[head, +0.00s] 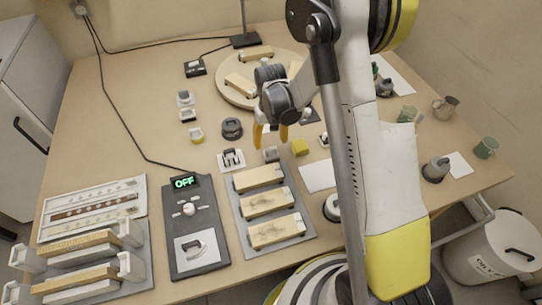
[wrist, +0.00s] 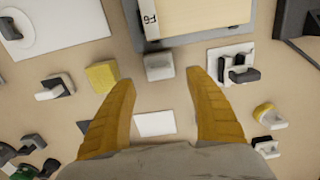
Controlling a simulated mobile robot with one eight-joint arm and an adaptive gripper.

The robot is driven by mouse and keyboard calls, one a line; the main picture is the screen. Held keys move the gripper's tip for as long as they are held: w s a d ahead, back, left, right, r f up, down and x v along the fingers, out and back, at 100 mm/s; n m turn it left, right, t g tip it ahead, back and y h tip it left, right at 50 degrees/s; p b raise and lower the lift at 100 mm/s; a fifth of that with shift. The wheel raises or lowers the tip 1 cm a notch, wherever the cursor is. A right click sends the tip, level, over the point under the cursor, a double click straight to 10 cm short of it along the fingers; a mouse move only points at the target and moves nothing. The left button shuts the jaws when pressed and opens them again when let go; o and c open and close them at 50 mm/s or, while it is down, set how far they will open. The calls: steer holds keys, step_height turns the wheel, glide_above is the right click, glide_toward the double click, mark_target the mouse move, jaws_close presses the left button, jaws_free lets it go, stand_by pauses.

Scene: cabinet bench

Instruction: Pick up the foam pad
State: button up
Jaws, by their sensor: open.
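A small yellow block (head: 299,147), which looks like the foam pad, lies on the bench just right of my gripper (head: 271,138) in the head view. In the wrist view the yellow pad (wrist: 102,76) lies outside the left finger, close to its tip. My gripper (wrist: 160,80) is open and empty, pointing down above the bench. A small grey block (wrist: 158,66) lies ahead of the gap between the fingertips; it also shows in the head view (head: 271,154).
A grey tray with wooden blocks (head: 267,203) stands just in front of the grey block. A switch on a white plate (head: 231,159) is left of it. A round wooden board (head: 233,94) is behind. Mugs (head: 486,147) stand at the right.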

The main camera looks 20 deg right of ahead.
mark_target(271, 148)
step_height(271, 148, down, 5)
steer(key=shift+r+b, duration=0.15)
steer(key=shift+b, duration=0.9)
steer(key=shift+s+r, duration=0.1)
steer(key=shift+r, duration=0.05)
steer(key=c, duration=1.1)
step_height(271, 148, up, 4)
steer(key=shift+r+p, duration=0.15)
steer(key=shift+p, duration=1.05)
steer(key=s+d+r+p, duration=0.1)
steer(key=d+r, duration=0.1)
steer(key=d, duration=0.1)
steer(key=s+d+r+p, duration=0.1)
steer(key=d+r, duration=0.1)
steer(key=d, duration=0.2)
steer(key=s+d+r+p, duration=0.1)
steer(key=s+d+r, duration=0.1)
steer(key=d, duration=0.2)
steer(key=shift+r, duration=0.35)
